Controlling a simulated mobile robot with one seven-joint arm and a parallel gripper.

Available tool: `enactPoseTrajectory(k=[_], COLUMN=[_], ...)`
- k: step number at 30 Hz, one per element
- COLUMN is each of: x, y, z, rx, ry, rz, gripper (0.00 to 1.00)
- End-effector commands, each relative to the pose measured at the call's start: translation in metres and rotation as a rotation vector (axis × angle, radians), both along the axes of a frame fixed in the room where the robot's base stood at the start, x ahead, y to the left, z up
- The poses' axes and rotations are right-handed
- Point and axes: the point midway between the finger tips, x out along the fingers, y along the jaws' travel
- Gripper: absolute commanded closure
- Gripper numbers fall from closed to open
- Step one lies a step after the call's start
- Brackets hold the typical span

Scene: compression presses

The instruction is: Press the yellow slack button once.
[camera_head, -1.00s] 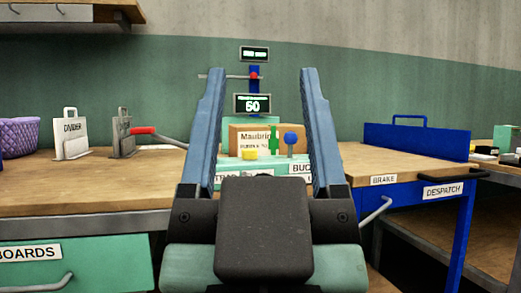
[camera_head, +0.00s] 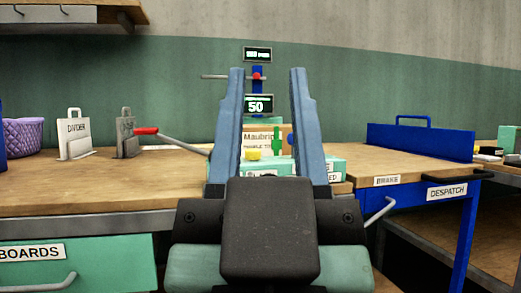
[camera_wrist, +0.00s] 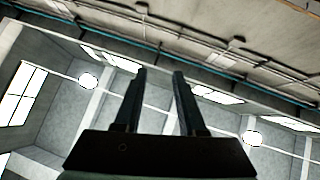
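The yellow button (camera_head: 252,155) sits on the left of a pale green console (camera_head: 334,165) at the back of the bench. It shows between the two fingers of my gripper (camera_head: 267,72) in the head view. A green upright piece (camera_head: 276,140) stands to its right, and a blue knob is partly hidden by the right finger. My gripper points upward in front of the console, apart from the button. Its fingers are partly apart with nothing between them; the wrist view also shows the empty gripper (camera_wrist: 160,72) against the ceiling.
A lever with a red grip (camera_head: 146,131), a divider plate (camera_head: 74,137) and a purple basket (camera_head: 22,135) are on the left.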

Motion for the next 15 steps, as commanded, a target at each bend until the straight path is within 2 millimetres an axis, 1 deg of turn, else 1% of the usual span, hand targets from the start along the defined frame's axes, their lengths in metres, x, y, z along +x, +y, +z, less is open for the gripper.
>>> enactPoseTrajectory(k=[1, 3, 6, 15], x=[0.0000, 0.0000, 0.0000, 0.0000], y=[0.0000, 0.0000, 0.0000, 0.0000], z=[0.0000, 0.0000, 0.0000, 0.0000], rx=[0.000, 0.000, 0.000, 0.000], ry=[0.000, 0.000, 0.000, 0.000], rz=[0.000, 0.000, 0.000, 0.000], gripper=[0.71, 0.84, 1.00, 1.00])
